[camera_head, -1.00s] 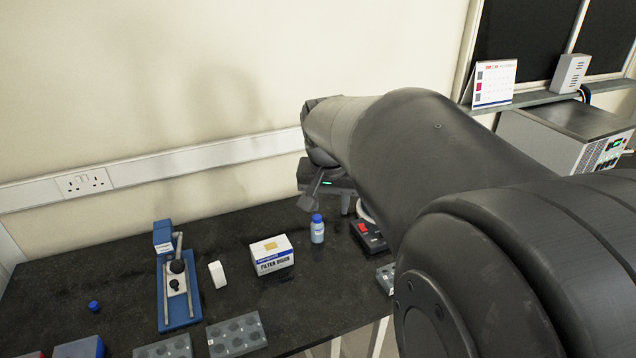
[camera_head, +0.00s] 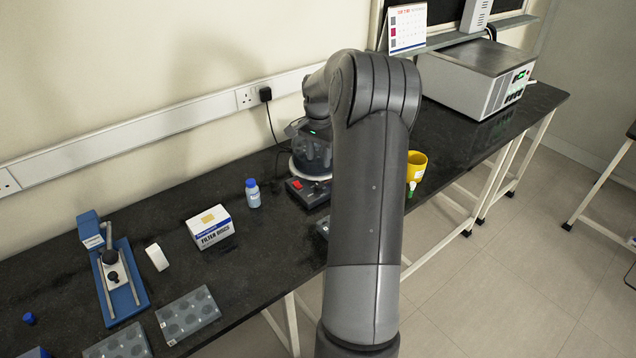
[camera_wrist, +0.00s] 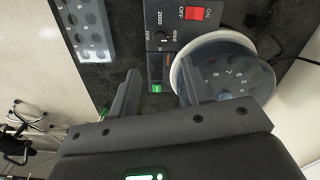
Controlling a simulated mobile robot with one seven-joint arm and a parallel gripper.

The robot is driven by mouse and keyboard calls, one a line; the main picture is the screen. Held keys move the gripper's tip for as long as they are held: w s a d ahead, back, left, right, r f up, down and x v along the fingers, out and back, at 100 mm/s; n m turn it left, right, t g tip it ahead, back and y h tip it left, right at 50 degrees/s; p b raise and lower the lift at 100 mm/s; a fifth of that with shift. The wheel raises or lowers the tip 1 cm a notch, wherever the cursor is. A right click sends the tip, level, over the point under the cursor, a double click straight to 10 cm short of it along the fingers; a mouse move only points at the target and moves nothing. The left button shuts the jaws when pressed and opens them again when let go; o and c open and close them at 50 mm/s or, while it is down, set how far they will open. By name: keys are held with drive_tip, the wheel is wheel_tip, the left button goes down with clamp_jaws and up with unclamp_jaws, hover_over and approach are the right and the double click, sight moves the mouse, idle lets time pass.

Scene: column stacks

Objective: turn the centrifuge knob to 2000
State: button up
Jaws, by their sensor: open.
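The centrifuge (camera_head: 313,160) stands on the black bench in the head view, with a clear bowl on a pale round base and a dark control box with a red switch (camera_head: 297,184). In the wrist view its panel (camera_wrist: 152,14) carries a small dark knob (camera_wrist: 160,38) among the marks 2000, 4000 and ZERO; which mark it points to is too small to tell. The red ON/OFF switch also shows in the wrist view (camera_wrist: 197,14). My gripper (camera_wrist: 160,86) is open and empty, its fingers spread either side of the panel's near end. My arm hides part of the centrifuge in the head view.
A blue-capped bottle (camera_head: 253,195), a filter disc box (camera_head: 211,228) and a blue-based stand (camera_head: 122,290) are left of the centrifuge. A yellow cup (camera_head: 417,165) is right of my arm. A grey multi-well block (camera_wrist: 84,30) lies near the panel.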

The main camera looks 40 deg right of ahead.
sight(318, 185)
wheel_tip(318, 185, down, 11)
drive_tip(key=shift+r, duration=0.15)
drive_tip(key=shift+c, duration=0.2)
clamp_jaws()
idle(0.5)
